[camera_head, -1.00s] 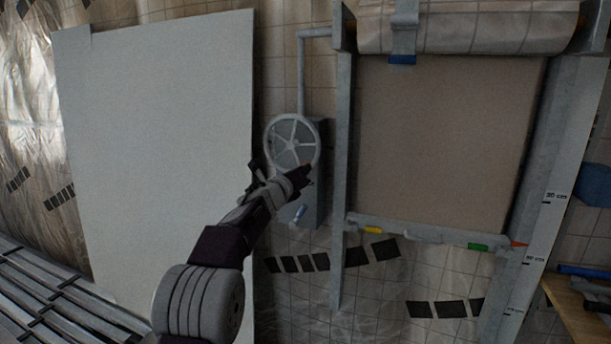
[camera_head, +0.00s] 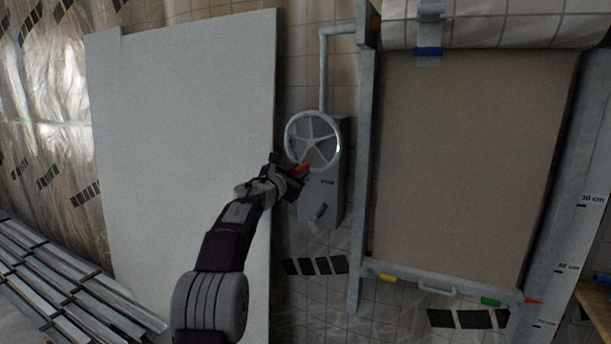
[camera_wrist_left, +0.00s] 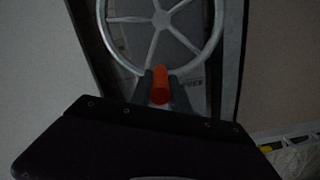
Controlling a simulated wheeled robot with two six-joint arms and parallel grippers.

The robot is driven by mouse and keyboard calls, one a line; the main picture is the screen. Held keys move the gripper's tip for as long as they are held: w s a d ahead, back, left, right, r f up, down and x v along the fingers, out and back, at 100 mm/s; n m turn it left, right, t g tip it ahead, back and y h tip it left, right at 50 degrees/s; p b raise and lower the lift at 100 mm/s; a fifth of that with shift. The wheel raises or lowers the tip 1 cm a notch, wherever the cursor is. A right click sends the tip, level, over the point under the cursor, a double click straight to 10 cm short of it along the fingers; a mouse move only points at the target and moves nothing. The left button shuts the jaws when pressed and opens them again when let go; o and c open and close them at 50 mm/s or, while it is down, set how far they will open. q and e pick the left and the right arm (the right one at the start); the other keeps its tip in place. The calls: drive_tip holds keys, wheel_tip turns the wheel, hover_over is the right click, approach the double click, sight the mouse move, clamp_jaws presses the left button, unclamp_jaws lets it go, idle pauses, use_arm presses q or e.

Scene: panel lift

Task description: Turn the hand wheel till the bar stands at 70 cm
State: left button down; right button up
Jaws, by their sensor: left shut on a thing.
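The pale grey hand wheel (camera_head: 313,141) with spokes is mounted on a grey box on the wall. My left gripper (camera_head: 298,171) is at its lower-left rim, shut on the wheel's orange handle (camera_head: 304,168). In the left wrist view, the orange handle (camera_wrist_left: 161,86) sits between the two fingers (camera_wrist_left: 160,92), with the rim just beyond. The bar (camera_head: 432,286), with yellow and green marks, crosses the frame's bottom. Its red pointer (camera_head: 533,301) stands below the 60 cm mark, above the lower mark on the scale (camera_head: 566,262). My right gripper is out of view.
A large pale panel (camera_head: 190,160) leans left of the wheel, close behind my left arm. The tan sheet (camera_head: 470,160) hangs between grey posts. Metal profiles (camera_head: 70,290) lie lower left.

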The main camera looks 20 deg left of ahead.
sight(295, 159)
use_arm(q)
drive_tip(key=shift+a+r+m+p, duration=0.2)
drive_tip(key=shift+a+r+m, duration=0.3)
drive_tip(key=shift+m, duration=0.5)
drive_tip(key=shift+a+r+m+p, duration=0.15)
drive_tip(key=shift+a+r+m, duration=0.15)
drive_tip(key=shift+a+m, duration=0.6)
drive_tip(key=shift+a+r+m+p, duration=0.2)
drive_tip(key=shift+a+r+m, duration=0.25)
drive_tip(key=shift+m, duration=0.65)
drive_tip(key=c, duration=1.3)
unclamp_jaws()
drive_tip(key=shift+w, duration=0.1)
drive_tip(key=shift+o, duration=0.2)
drive_tip(key=shift+f, duration=0.15)
